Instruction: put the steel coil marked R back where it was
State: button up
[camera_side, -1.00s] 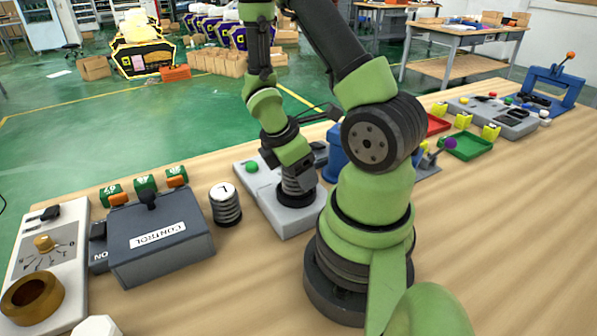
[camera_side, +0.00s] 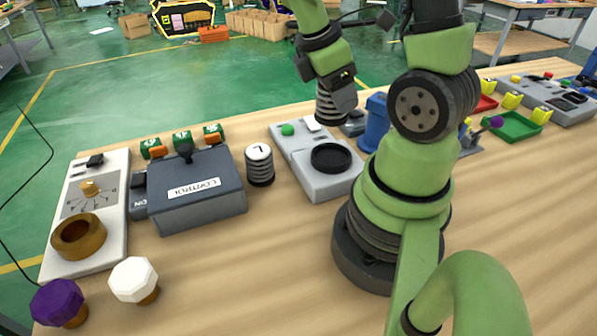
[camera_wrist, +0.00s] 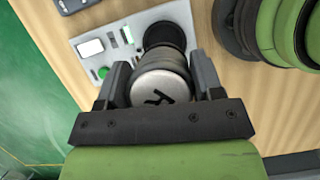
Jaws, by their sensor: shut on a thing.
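My gripper (camera_side: 338,95) is shut on a steel coil (camera_side: 328,108), a dark ribbed cylinder held upright in the air. The wrist view shows its pale top (camera_wrist: 160,88) with a letter that looks like R, between the two fingers of my gripper (camera_wrist: 160,85). A light grey device (camera_side: 312,180) with a green button (camera_side: 287,129) and a black round seat (camera_side: 330,157) is below; the seat is empty. The coil is above the back part of the device, apart from the seat. Another coil (camera_side: 259,165), marked L, stands upright on the table left of the device.
A dark grey CONTROL box (camera_side: 196,190) with small green-orange blocks behind it stands left of coil L. Further left is a white dial panel (camera_side: 89,210) with a brown ring. A blue object (camera_side: 375,122) stands close right of the device.

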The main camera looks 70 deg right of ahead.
jog(key=w+a+f+m+g+y, duration=0.1)
jog(key=w+a+f+m, duration=0.1)
jog(key=a+m, duration=0.3)
jog(key=w+a+f+m+y, duration=0.2)
jog(key=w+a+f, duration=0.1)
jog(key=a, duration=0.5)
jog(key=shift+m, duration=0.4)
jog(key=shift+s+a+f, duration=0.1)
jog(key=shift+s+f, duration=0.05)
jog(key=shift+f, duration=4.7)
jog(key=shift+f, duration=0.1)
jog(key=o, duration=1)
jog(key=shift+o, duration=0.2)
